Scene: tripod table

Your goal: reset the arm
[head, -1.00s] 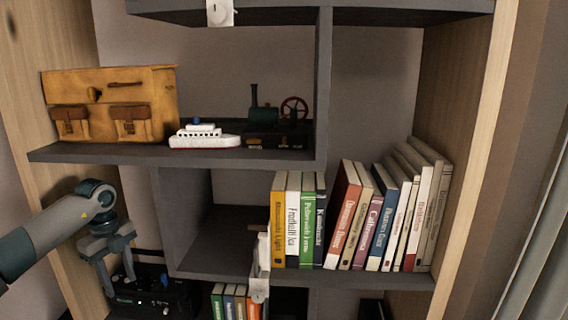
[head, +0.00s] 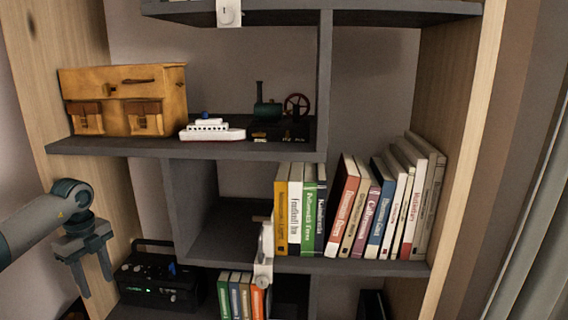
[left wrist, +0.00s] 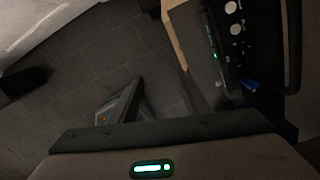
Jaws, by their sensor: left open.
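My left gripper (head: 96,277) is at the lower left of the head view, its two fingers pointing down and apart, with nothing between them. It hangs in front of the shelf unit's left side panel, to the left of a black radio-like device (head: 158,282). The left wrist view shows the same device (left wrist: 238,35) at its upper right, and a dark tiled floor below. My right gripper does not show.
The dark shelf (head: 130,147) bears a yellow leather bag (head: 125,82), a toy boat (head: 212,131) and a small steam engine (head: 270,108). Several books (head: 350,210) stand on the middle shelf. A white latch-like piece (head: 263,262) sits at the lower shelf's front.

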